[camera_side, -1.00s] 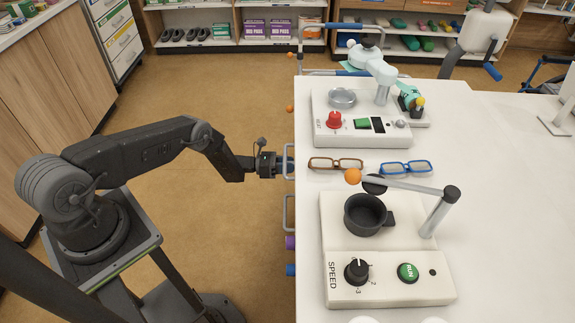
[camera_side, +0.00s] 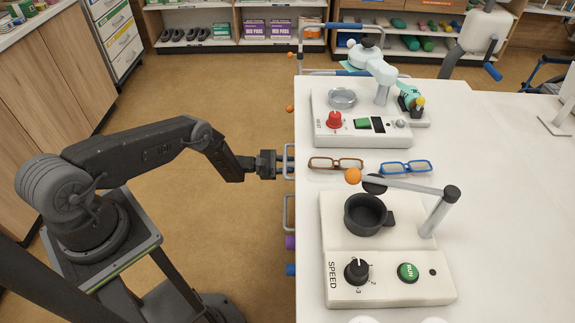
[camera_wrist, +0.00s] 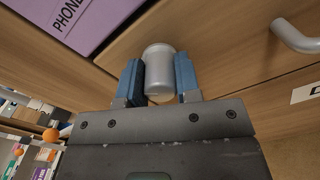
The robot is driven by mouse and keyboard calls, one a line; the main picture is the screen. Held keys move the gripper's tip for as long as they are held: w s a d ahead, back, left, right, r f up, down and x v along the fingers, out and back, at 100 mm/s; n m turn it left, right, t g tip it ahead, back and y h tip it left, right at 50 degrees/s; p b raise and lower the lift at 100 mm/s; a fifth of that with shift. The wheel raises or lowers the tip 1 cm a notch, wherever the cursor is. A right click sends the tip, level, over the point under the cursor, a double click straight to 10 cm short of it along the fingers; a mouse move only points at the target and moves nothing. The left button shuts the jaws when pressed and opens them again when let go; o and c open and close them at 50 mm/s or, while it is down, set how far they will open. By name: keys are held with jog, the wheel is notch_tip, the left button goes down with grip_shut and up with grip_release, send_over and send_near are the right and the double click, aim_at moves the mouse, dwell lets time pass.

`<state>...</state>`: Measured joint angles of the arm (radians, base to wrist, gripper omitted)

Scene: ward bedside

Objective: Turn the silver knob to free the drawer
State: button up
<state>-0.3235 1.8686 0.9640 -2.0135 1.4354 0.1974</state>
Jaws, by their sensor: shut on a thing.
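The silver knob (camera_wrist: 160,72) is a smooth grey cylinder on the wooden drawer front (camera_wrist: 225,75). In the wrist view it sits between the two blue fingers of my gripper (camera_wrist: 160,80), which are shut on its sides. The wood panels look tilted in that view, so my gripper is rolled relative to them. In the side view my gripper (camera_side: 286,166) reaches the left side of the white table, and the knob cannot be made out there. A grey drawer handle (camera_wrist: 296,37) shows at the right of the wrist view. The drawer front looks flush with its surroundings.
A purple panel marked PHONE (camera_wrist: 85,22) lies beside the knob. On the white tabletop (camera_side: 490,200) are a device with a SPEED dial (camera_side: 356,271), a second device with a red knob (camera_side: 334,120), and two pairs of glasses.

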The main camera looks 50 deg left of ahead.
jog(key=m, duration=0.4)
jog(key=shift+m, duration=0.3)
jog(key=m, duration=0.4)
jog(key=shift+m, duration=0.4)
jog(key=o, duration=0.9)
jog(key=v, duration=1.4)
jog(key=shift+d, duration=0.1)
